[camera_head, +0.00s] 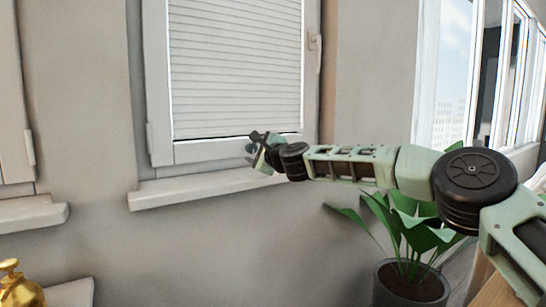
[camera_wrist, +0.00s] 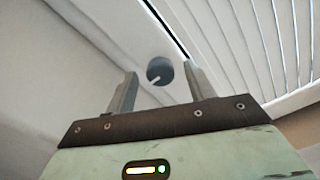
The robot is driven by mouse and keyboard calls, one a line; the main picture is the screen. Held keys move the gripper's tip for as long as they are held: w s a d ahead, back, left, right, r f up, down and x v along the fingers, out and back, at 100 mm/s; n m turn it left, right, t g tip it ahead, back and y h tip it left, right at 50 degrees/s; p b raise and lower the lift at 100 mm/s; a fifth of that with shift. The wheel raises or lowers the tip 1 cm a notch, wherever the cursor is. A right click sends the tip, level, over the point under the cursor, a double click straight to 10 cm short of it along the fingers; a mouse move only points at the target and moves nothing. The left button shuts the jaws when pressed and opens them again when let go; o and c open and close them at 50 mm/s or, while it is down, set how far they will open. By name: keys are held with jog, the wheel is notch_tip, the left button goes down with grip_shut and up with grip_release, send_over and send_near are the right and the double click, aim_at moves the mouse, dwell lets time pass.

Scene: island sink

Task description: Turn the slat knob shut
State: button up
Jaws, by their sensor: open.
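The slat knob (camera_wrist: 160,70) is a round dark grey knob with a light pointer line, set on the white window frame in the wrist view. My gripper (camera_wrist: 160,88) is open, its two fingers apart with the knob showing between and just beyond their tips. I cannot tell whether the fingers touch it. In the head view my gripper (camera_head: 255,146) is at the lower part of the window frame, with a small part of the knob (camera_head: 249,148) beside it. The white slats (camera_wrist: 262,45) lie to the right of the knob in the wrist view; they also show in the head view (camera_head: 235,65).
A window sill (camera_head: 200,188) juts out below the window. A potted plant (camera_head: 405,255) stands below my arm at right. A gold bottle (camera_head: 18,285) is at lower left. The wall between is clear.

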jog(key=b+v, duration=0.2)
jog(key=v, duration=1.4)
jog(key=shift+s+d, duration=0.2)
jog(key=shift+s, duration=0.1)
jog(key=s+a+f+n+g, duration=0.4)
jog(key=s+a+f+n, duration=0.15)
jog(key=s, duration=0.25)
jog(key=s+a+f+n+g, duration=0.4)
jog(key=s+f+n, duration=0.2)
jog(key=s, duration=0.2)
jog(key=s+d+f+n+g+h, duration=0.25)
jog(key=s+d+f+n, duration=0.2)
jog(key=s, duration=0.45)
jog(key=s+d+f+n+g+h, duration=0.2)
jog(key=s+d+f+n+h, duration=0.25)
jog(key=s, duration=0.45)
jog(key=s+d+f+n+g+h, duration=0.2)
jog(key=s+d+n+g, duration=0.15)
jog(key=s+d, duration=0.85)
notch_tip(320, 180, up, 23)
jog(key=w+t+p, duration=0.1)
jog(key=p, duration=2.2)
jog(key=shift+d+f, duration=0.25)
jog(key=shift+d, duration=0.1)
